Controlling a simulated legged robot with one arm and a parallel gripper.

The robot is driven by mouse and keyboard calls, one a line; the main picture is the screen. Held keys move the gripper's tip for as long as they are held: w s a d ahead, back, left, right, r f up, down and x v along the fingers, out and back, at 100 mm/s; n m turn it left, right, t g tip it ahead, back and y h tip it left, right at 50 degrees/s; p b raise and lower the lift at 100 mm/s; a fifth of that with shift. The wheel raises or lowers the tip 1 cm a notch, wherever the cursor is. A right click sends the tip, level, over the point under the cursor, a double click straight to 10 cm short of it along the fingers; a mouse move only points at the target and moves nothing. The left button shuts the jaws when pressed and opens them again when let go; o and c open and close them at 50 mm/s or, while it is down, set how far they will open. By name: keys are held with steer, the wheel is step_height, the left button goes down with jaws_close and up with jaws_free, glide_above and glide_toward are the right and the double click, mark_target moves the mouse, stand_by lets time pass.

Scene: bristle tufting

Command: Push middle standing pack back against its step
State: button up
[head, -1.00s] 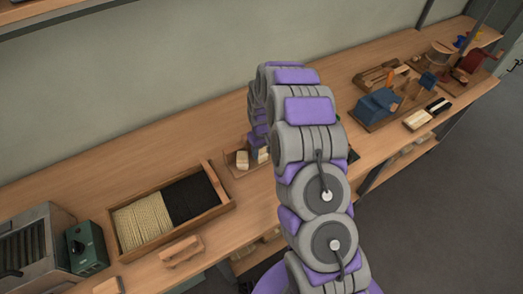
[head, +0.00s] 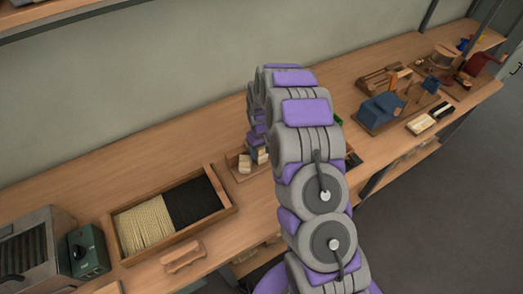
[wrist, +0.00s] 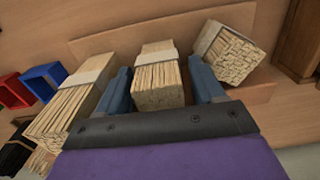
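The middle pack (wrist: 158,78), a bundle of pale bristles with a light band, sits between the two blue-grey fingers of my gripper (wrist: 163,90) in the wrist view. The fingers are apart, with a narrow gap showing beside the pack on the right; contact on the left is unclear. A left pack (wrist: 78,98) lies slanted outside the left finger. A right pack (wrist: 228,52) is tilted beyond the right finger. A wooden ledge (wrist: 115,52) runs behind the packs; whether the middle pack touches it is unclear. In the head view my arm hides most of this.
In the head view, a wooden box (head: 226,207) of pale and black bristles is left of the arm. A wooden block (head: 182,256) lies in front of it. A green control box (head: 88,252) is farther left. Red (wrist: 15,90) and blue (wrist: 46,76) bins show in the wrist view.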

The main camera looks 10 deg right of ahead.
steer(key=shift+o, duration=1.1)
steer(key=shift+s, duration=0.1)
steer(key=shift+r, duration=0.1)
step_height(320, 180, up, 17)
steer(key=p, duration=0.2)
steer(key=shift+p, duration=0.35)
